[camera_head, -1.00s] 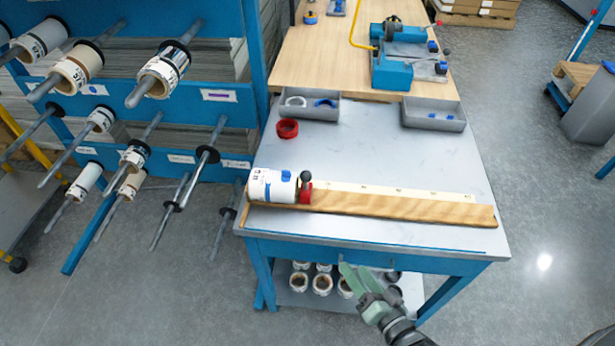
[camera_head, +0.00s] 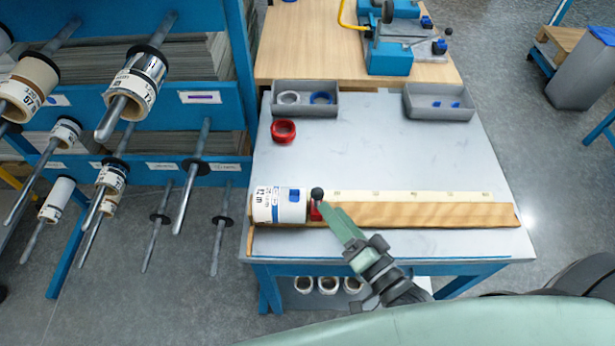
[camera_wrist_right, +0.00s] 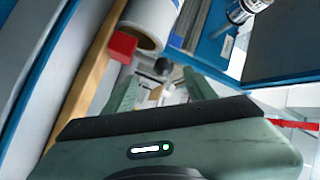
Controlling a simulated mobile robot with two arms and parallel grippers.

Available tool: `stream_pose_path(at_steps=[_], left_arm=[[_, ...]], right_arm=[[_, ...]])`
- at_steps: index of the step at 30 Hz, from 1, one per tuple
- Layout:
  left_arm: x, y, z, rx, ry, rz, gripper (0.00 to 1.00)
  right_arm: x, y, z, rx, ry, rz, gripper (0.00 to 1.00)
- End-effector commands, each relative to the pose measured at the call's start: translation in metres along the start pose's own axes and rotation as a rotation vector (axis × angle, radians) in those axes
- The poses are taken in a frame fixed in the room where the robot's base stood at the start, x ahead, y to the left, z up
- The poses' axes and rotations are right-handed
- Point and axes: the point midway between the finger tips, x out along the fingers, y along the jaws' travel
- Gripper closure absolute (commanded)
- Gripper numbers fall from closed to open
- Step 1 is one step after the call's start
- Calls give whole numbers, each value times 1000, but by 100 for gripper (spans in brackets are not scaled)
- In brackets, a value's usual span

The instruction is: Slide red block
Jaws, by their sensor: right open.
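The red block (camera_head: 316,211) sits on the wooden rail (camera_head: 420,214), against the right end of a white labelled roll (camera_head: 278,205). A black knob (camera_head: 317,193) stands on top of it. In the wrist view the red block (camera_wrist_right: 122,46) is beside the roll (camera_wrist_right: 150,20), ahead and to the left of the fingers. My right gripper (camera_head: 330,212) is open and empty, its fingertips just right of the block in the head view. I cannot tell whether they touch it. My left gripper is not in view.
Two grey trays (camera_head: 305,88) (camera_head: 438,88) stand at the table's back, with a red ring (camera_head: 283,131) near the left one. A blue rack with rolls on rods (camera_head: 138,75) is at left. The grey tabletop (camera_head: 370,150) behind the rail is clear.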

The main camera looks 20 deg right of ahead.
Motion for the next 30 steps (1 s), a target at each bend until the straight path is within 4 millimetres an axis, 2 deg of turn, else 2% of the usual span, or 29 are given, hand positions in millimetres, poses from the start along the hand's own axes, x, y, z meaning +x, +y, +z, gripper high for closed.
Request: stream_pose_path(at_steps=[9, 11, 16, 21, 25, 26, 30], left_arm=[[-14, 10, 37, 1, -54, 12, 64], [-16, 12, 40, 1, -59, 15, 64], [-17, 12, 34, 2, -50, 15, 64], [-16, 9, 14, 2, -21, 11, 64], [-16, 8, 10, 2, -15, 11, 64], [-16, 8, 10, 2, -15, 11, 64], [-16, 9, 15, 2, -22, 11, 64]], right_arm=[[49, -2, -2, 0, 2, -3, 44], [57, -2, -2, -1, 2, -2, 44], [72, -1, 0, -1, 1, -1, 44], [75, 0, 0, -1, 0, 0, 44], [74, 0, 0, -1, 0, 0, 44], [74, 0, 0, -1, 0, 0, 50], [74, 0, 0, 0, 0, 0, 89]])
